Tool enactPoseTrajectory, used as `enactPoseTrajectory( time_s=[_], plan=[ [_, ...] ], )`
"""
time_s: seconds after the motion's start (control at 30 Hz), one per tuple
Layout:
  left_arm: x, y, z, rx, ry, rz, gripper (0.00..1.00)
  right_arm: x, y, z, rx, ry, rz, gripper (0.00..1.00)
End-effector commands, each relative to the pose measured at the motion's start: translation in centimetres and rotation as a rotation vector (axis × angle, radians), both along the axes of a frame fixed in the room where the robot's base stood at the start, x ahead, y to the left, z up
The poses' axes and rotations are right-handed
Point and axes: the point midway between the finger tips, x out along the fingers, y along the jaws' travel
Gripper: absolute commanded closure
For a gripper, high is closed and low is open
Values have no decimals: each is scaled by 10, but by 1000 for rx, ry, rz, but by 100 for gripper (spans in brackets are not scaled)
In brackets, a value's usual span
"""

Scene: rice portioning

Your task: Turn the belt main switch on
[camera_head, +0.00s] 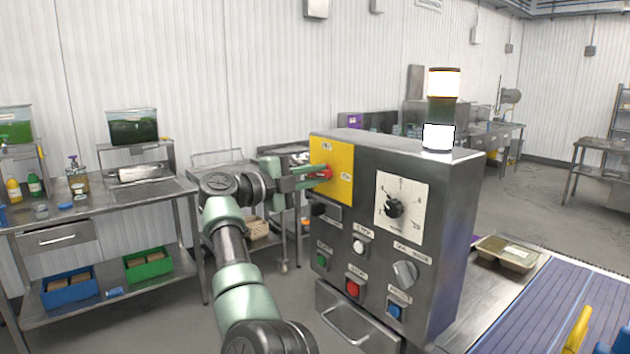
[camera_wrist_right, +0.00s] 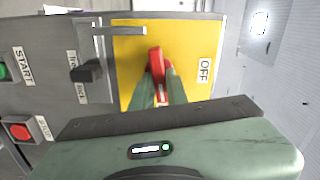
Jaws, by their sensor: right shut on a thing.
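The belt main switch is a red handle (camera_head: 325,173) on a yellow plate (camera_head: 343,160) at the upper left of the grey control box (camera_head: 440,220). In the right wrist view the red handle (camera_wrist_right: 156,66) sits between the green fingers of my right gripper (camera_wrist_right: 160,88), which is shut on it. In the head view my right gripper (camera_head: 318,172) reaches the plate from the left and hides part of the handle. Which position the handle is in I cannot tell. My left gripper is not in view.
Below the plate, the box carries a black selector (camera_head: 325,212), a dial (camera_head: 395,208) and several buttons. A signal lamp (camera_head: 442,110) on top shows lit sections. A steel table (camera_head: 100,215) stands left.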

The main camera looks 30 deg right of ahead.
Motion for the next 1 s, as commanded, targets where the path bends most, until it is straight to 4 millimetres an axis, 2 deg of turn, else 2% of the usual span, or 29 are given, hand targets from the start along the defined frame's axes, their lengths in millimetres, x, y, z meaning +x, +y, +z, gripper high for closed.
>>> enactPoseTrajectory(
  time_s=[0.4,0.93,0.97,1.0],
  plan=[
    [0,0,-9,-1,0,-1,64,0,0,-3,16,-173,0,100],
    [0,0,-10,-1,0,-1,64,0,0,-3,18,-195,0,100],
    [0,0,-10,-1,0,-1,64,0,0,-3,18,-195,0,80],
    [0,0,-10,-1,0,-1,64,0,0,-3,18,-195,0,69]
  ],
)
